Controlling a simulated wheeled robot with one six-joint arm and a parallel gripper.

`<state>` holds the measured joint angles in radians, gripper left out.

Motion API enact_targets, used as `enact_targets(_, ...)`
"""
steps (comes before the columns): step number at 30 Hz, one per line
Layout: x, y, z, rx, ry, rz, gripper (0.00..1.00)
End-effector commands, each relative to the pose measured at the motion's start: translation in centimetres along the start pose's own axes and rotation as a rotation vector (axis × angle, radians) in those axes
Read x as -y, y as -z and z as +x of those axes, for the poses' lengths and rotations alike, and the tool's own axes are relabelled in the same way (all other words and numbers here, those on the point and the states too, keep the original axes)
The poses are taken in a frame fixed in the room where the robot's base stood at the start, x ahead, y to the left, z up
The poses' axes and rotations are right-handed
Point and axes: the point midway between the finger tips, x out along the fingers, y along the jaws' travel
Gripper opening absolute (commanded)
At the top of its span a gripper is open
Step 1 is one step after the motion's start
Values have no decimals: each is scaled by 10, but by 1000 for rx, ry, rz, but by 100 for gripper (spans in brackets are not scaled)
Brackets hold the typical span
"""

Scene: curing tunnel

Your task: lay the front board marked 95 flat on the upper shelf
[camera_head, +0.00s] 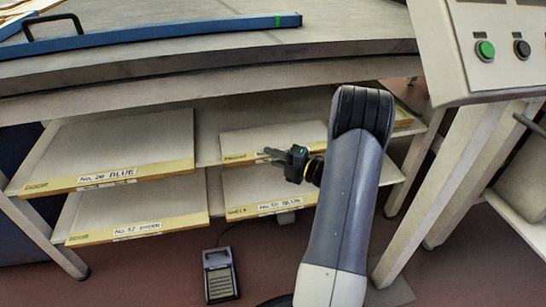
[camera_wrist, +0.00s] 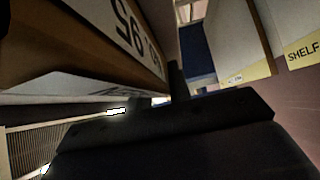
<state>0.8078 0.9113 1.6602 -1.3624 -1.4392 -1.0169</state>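In the wrist view a board marked 95 (camera_wrist: 130,25), its number upside down, fills the upper left, close beside my gripper (camera_wrist: 177,75). In the head view my gripper (camera_head: 272,154) is at the front edge of the upper right board (camera_head: 272,137), which lies on the upper shelf (camera_head: 207,135). The gripper hides that board's number, so its match with 95 rests on the wrist view. One dark finger shows in the wrist view. I cannot tell whether the fingers are apart, shut or gripping the edge.
Boards marked 20 (camera_head: 120,150), 37 (camera_head: 140,208) and 50 (camera_head: 265,190) lie on the shelves. The tabletop (camera_head: 200,62) overhangs the shelves. A button box (camera_head: 500,50) stands at the right. A pedal (camera_head: 220,275) is on the floor. Bare upper shelf shows between the upper boards.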

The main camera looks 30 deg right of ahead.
Motion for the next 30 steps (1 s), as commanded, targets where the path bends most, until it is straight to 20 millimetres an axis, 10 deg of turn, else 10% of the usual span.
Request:
enact_targets(17,-6,0,0,0,0,0,38)
enact_targets(30,-1,-1,-88,5,-1,-1,38)
